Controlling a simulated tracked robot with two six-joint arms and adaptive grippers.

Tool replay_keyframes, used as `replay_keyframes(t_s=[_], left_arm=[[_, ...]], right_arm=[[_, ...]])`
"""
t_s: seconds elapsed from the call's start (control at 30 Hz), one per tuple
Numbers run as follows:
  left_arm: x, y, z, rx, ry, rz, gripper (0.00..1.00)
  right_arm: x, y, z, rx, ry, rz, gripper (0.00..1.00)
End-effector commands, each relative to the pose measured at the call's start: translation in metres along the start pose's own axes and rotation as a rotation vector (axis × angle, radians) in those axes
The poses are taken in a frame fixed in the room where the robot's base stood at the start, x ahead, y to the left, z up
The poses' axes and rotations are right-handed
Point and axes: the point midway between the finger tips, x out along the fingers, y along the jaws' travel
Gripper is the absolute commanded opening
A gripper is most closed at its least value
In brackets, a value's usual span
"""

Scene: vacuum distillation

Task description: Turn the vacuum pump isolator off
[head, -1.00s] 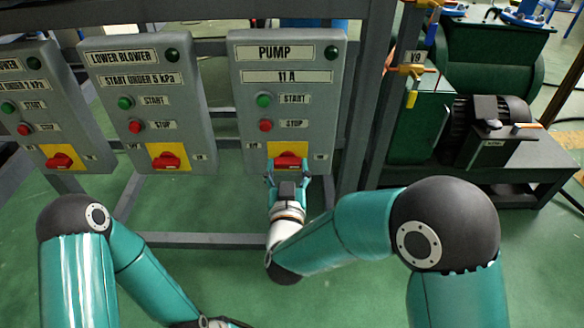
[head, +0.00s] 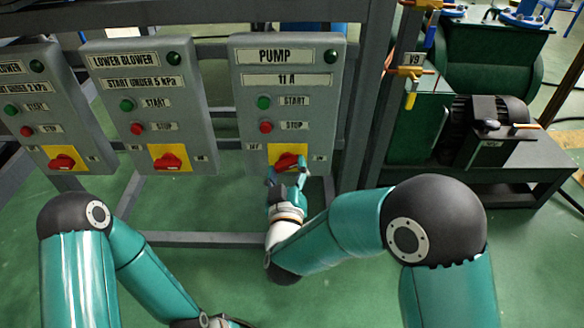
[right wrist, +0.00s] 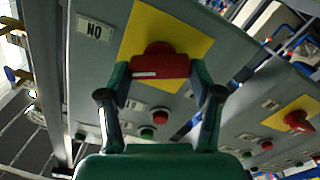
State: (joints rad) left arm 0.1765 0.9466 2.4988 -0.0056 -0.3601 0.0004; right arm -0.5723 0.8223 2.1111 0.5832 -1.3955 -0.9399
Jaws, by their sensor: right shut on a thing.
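The pump panel (head: 250,110) is a grey box labelled PUMP. Its isolator is a red handle (head: 287,160) on a yellow plate (head: 275,149) low on the panel. The handle is tilted, its right end higher in the head view. My right gripper (head: 287,172) is at the handle from below and shut on it. In the right wrist view the handle (right wrist: 160,66) is a red bar between the two fingertips of my right gripper (right wrist: 160,82), with the ON label (right wrist: 95,30) to its left. The fingers of my left gripper are not in view.
The lower blower panel (head: 150,90) stands to the left with its own red handle (head: 167,161), and another panel (head: 55,110) is beyond it. A grey frame post (head: 368,110) and green machine (head: 420,120) are at the right. Green START (head: 263,102) and red STOP (head: 265,127) buttons sit above the handle.

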Motion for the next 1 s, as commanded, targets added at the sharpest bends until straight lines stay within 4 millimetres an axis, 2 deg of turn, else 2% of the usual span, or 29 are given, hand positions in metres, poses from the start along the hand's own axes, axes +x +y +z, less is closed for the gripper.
replay_keyframes(t_s=[1.0], left_arm=[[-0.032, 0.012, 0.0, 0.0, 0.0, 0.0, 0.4]], right_arm=[[0.001, -0.004, -0.001, -0.927, 0.005, -0.001, 0.3]])
